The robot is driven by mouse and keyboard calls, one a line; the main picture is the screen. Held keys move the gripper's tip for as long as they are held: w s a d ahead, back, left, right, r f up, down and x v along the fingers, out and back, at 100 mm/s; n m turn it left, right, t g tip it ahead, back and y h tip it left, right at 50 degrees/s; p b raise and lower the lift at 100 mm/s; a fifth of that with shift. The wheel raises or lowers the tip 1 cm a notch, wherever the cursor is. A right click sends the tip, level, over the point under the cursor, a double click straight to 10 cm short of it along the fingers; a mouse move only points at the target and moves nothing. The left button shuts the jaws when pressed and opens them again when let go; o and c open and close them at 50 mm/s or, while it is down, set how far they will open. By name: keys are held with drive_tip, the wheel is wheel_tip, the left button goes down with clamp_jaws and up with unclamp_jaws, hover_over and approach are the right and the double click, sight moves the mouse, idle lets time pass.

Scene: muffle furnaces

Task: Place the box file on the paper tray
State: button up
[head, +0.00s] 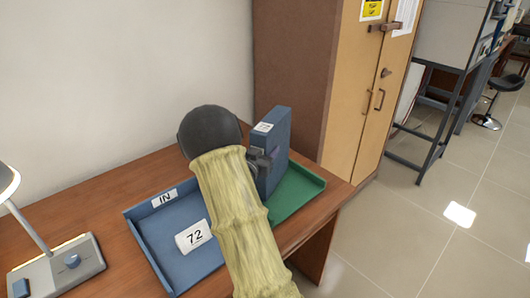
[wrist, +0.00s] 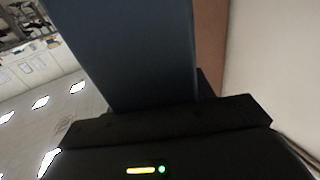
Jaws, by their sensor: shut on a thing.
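The blue box file (head: 274,148) with a white label stands upright in my gripper (head: 259,162). In the wrist view the box file (wrist: 130,50) fills the middle, rising from the dark gripper body (wrist: 170,125). My gripper is shut on it; the fingertips are mostly hidden. Two trays lie on the desk: a blue tray (head: 151,237) labelled IN and a green tray (head: 304,192) to its right. The box file appears at the left back of the green tray; I cannot tell whether it touches the tray. My sleeved arm hides part of both trays.
A white piece marked 72 (head: 193,236) is in the blue tray. A lamp base (head: 62,268) stands on the desk (head: 100,194) at left. A wooden cabinet (head: 345,90) stands close behind the green tray. The wall is behind the desk; open floor lies to the right.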

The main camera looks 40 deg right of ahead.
drive_tip(key=shift+f, duration=0.25)
drive_tip(key=o, duration=1.2)
drive_tip(key=shift+f, duration=0.15)
drive_tip(key=v, duration=1.2)
drive_tip(key=shift+b, duration=0.35)
